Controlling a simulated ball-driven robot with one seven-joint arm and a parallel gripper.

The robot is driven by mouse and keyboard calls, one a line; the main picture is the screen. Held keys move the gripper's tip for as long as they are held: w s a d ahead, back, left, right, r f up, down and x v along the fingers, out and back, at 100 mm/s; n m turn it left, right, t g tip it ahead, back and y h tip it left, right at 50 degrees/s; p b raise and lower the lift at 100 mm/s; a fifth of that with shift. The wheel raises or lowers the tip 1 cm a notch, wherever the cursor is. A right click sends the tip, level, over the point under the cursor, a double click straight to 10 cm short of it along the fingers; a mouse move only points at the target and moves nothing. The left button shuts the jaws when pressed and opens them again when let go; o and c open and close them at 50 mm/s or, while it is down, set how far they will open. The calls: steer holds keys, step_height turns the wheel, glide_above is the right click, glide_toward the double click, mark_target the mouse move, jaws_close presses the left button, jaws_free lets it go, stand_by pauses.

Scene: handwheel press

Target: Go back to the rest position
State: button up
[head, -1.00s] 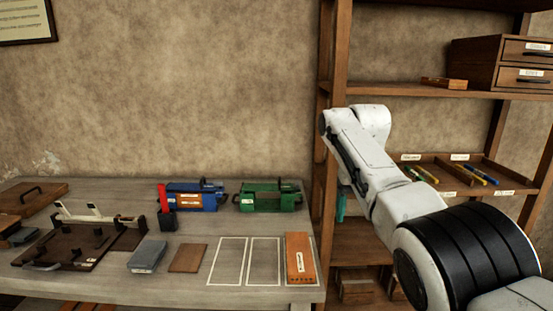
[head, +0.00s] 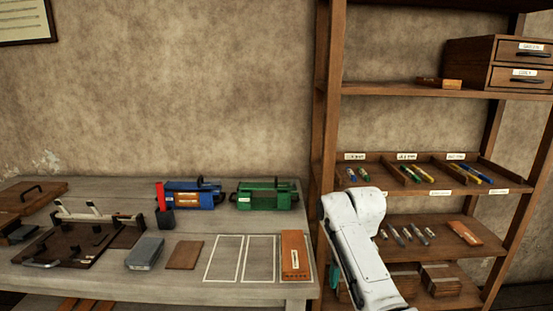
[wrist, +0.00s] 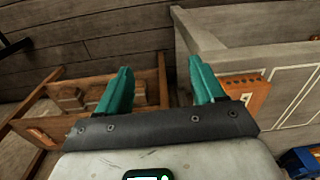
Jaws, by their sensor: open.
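My gripper (wrist: 156,82) has two teal fingers standing wide apart, with nothing between them in the wrist view. In the head view a bit of teal finger (head: 334,274) shows beside my white arm, low at the bench's right end; the rest of the gripper is hidden. The grey workbench (head: 215,291) fills the lower left. An orange-brown block (head: 295,254) lies at its right end, beside two white outlined rectangles. It also shows to the right of the fingers in the wrist view (wrist: 248,90).
A wooden shelf unit (head: 400,90) stands right of the bench, with labelled trays of coloured rods (head: 415,172). On the bench are a blue box (head: 190,196), a green box (head: 264,197) and a dark fixture (head: 75,243). My arm is close to the lower shelves.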

steer(key=s+d+f, duration=0.3)
steer(key=s+f, duration=1.5)
steer(key=s, duration=0.2)
steer(key=s+d+r, duration=0.1)
steer(key=s+d, duration=0.2)
steer(key=s, duration=1)
steer(key=s+d+m, duration=0.1)
steer(key=s+d, duration=0.2)
steer(key=s, duration=1.1)
steer(key=shift+d+r+t+h, duration=0.25)
steer(key=shift+r+t+h, duration=0.05)
steer(key=shift+r+t, duration=0.1)
